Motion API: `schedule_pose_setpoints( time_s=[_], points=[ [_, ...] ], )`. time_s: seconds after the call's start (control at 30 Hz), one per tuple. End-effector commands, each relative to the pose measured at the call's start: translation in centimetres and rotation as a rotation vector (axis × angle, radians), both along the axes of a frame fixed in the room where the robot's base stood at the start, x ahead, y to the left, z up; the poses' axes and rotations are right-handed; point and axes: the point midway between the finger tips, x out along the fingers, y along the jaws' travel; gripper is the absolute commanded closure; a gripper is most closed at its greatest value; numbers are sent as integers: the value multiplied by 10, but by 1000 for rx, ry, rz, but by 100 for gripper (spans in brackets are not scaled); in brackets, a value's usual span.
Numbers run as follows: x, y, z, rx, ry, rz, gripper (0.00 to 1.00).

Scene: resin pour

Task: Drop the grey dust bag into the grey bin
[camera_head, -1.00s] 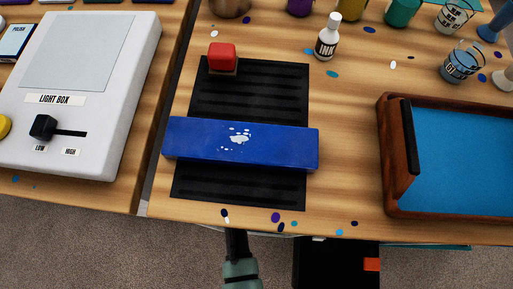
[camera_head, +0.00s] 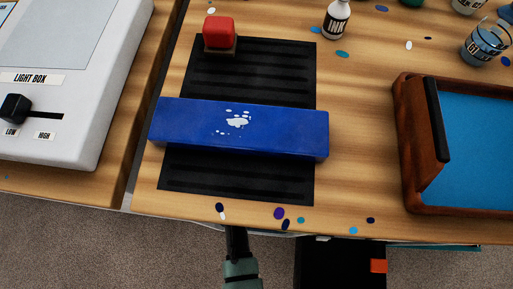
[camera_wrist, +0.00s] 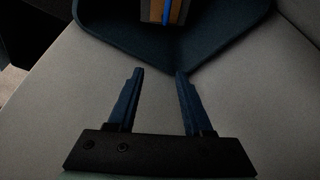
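My gripper (camera_wrist: 155,100) shows in the wrist view with its two dark blue fingers apart and nothing between them. Beyond the fingers is a plain light grey surface with a dark teal V-shaped edge above it; I cannot tell what these belong to. I cannot make out a grey dust bag or a grey bin in either view. In the head view, a dark rod with a grey-green part stands at the bottom centre, below the table's front edge; it may be part of my arm.
A long blue block (camera_head: 240,130) lies across a black ribbed mat (camera_head: 240,180); a red block (camera_head: 219,31) sits at its back corner. A light box (camera_head: 60,100) is left, a wooden-framed blue tray (camera_head: 410,150) right. A black box (camera_head: 325,265) stands below the table edge.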

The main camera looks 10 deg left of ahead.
Motion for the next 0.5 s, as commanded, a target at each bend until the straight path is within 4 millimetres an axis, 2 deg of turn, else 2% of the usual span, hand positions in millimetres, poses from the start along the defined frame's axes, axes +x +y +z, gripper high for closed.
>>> schedule_pose_setpoints(
  time_s=[0.3,0.37,0.5],
  points=[
    [-1,0,2,0,2,0,48],
    [-1,0,7,0,2,-1,48],
    [0,0,32,0,0,0,48]
  ],
)
